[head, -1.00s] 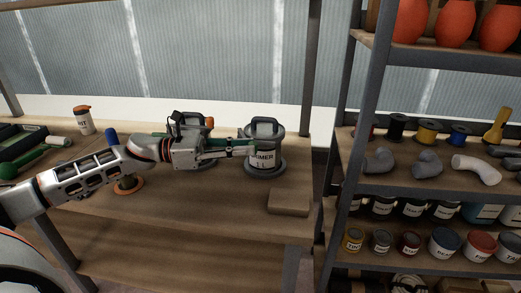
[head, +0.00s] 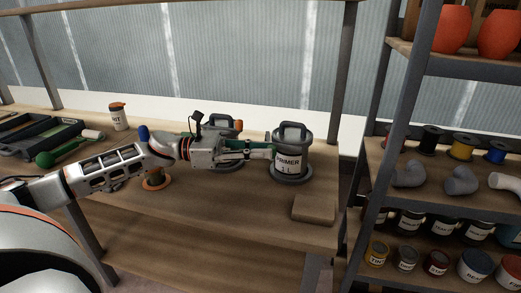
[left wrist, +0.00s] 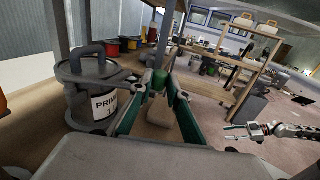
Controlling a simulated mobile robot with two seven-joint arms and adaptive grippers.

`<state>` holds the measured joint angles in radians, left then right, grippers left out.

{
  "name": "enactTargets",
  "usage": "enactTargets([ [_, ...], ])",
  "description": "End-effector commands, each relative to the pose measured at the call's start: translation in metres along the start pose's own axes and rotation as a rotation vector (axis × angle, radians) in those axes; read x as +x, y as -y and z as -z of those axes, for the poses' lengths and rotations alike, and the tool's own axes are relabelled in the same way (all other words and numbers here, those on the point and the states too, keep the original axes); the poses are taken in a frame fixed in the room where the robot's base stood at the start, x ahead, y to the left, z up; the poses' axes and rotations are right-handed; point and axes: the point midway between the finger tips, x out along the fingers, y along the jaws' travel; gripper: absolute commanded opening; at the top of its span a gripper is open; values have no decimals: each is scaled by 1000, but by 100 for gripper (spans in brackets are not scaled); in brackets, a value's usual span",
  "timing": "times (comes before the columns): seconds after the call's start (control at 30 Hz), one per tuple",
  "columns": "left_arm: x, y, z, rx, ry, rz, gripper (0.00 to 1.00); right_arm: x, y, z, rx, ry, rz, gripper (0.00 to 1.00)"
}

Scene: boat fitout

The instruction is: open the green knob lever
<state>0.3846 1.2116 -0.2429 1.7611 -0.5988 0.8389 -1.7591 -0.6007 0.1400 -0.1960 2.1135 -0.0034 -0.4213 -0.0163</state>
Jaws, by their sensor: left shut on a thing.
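A grey pot labelled primer (head: 291,162) stands on the wooden bench with its handled lid on top. It also shows in the left wrist view (left wrist: 92,95). A green knob (left wrist: 160,79) sits upright between my left fingertips, to the right of the pot in the left wrist view. My left gripper (head: 268,152) is shut on this knob, just at the pot's left side in the head view, where the fingers hide the knob and its lever. My right gripper (left wrist: 236,132) shows at the right of the left wrist view, open and empty, away from the bench.
A wooden block (head: 314,208) lies in front of the pot. Behind my left gripper is another dark-handled grey pot (head: 222,124). A loaded shelf rack (head: 403,110) stands at the right.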

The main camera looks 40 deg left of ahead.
Motion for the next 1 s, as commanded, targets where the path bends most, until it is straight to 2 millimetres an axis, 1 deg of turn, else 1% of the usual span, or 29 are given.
enactTargets([
  [0.03, -1, -2, 3, -1, -4, -5, 0, 0, 0, 0, 0, 1, 0, 40],
  [0.5, -1, -2, 4, -3, -4, -5, 0, 0, -4, 5, -12, -11, -1, 40],
  [0.53, -1, -2, 4, -3, -5, -5, 21, 0, -4, 5, -14, -11, -1, 40],
  [0.57, -1, -2, 4, -3, -4, -5, 29, 0, -5, 6, -15, -12, -1, 40],
  [0.6, 0, -2, 3, -3, -4, -4, 32, 0, -5, 6, -17, -13, -1, 40],
  [0.83, 0, -1, 2, -2, -2, -2, 32, 1, -6, 7, -18, -15, -2, 40],
  [0.9, 0, 0, 2, -2, -2, -2, 32, 1, -2, 3, -7, -6, -1, 40],
  [1.0, -3, 0, 2, -2, -3, -2, 32, 0, -2, 2, -5, -5, 0, 40],
])
